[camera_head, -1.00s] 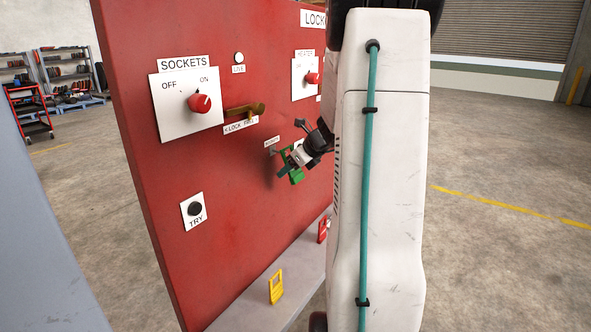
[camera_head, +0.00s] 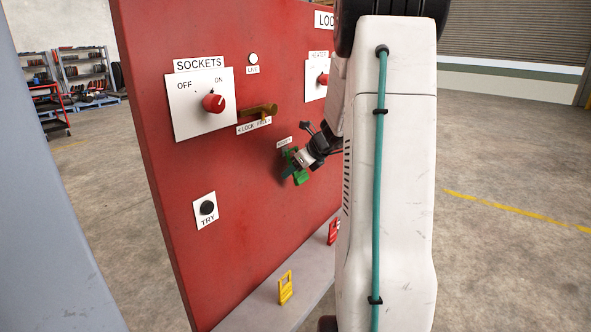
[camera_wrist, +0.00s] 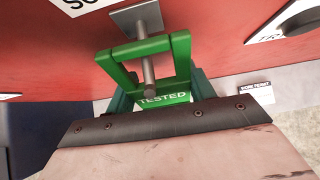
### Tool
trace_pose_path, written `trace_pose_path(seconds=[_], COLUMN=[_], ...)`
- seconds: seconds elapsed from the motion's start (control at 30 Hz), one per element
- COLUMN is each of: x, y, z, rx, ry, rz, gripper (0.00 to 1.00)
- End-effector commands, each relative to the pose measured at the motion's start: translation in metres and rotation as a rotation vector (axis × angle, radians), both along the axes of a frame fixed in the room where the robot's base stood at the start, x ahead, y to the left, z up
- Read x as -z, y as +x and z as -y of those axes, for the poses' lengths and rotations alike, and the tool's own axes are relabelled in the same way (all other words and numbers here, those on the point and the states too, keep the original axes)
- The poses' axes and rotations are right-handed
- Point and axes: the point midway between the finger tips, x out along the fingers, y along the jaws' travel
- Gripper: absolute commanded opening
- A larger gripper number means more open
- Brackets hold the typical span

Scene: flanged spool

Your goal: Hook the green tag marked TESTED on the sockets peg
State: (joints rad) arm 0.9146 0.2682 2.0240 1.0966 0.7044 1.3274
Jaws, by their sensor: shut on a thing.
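The green tag (camera_wrist: 165,99) marked TESTED is in my gripper (camera_wrist: 160,96), which is shut on it. In the wrist view its open loop faces the red board, and its top bar crosses over the grey peg (camera_wrist: 148,70). The peg's tip shows inside the loop opening, and its square plate (camera_wrist: 134,16) is beyond the bar. In the head view the green tag (camera_head: 301,176) is close to the board, just below a small label (camera_head: 284,143) whose text is too small to read surely. My gripper (camera_head: 297,163) partly hides the peg there.
The red board (camera_head: 250,215) carries the SOCKETS switch (camera_head: 214,103), a brass lever (camera_head: 258,110) and the TRY button (camera_head: 207,208). A yellow tag (camera_head: 285,288) and a red tag (camera_head: 333,232) are at the grey ledge (camera_head: 262,312) below. Open floor lies to the right.

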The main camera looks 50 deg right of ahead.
Motion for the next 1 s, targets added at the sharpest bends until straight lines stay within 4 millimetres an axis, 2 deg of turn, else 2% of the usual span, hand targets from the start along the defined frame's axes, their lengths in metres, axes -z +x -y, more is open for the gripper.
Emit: trace_pose_path(seconds=[0.23,0.27,0.33,0.37,0.67,1.0], x=[0.000,0.000,0.000,0.000,-0.002,-0.039], y=[0.000,0.000,0.000,0.000,-0.002,-0.037], z=[0.000,0.000,0.000,0.000,0.000,0.004], rx=[0.000,0.000,0.000,0.000,0.001,0.003], ry=[0.000,0.000,0.000,0.000,-0.001,-0.003], rz=[0.000,0.000,0.000,0.000,0.000,0.002], gripper=[0.32,0.56,0.76,0.79,0.79,0.79])
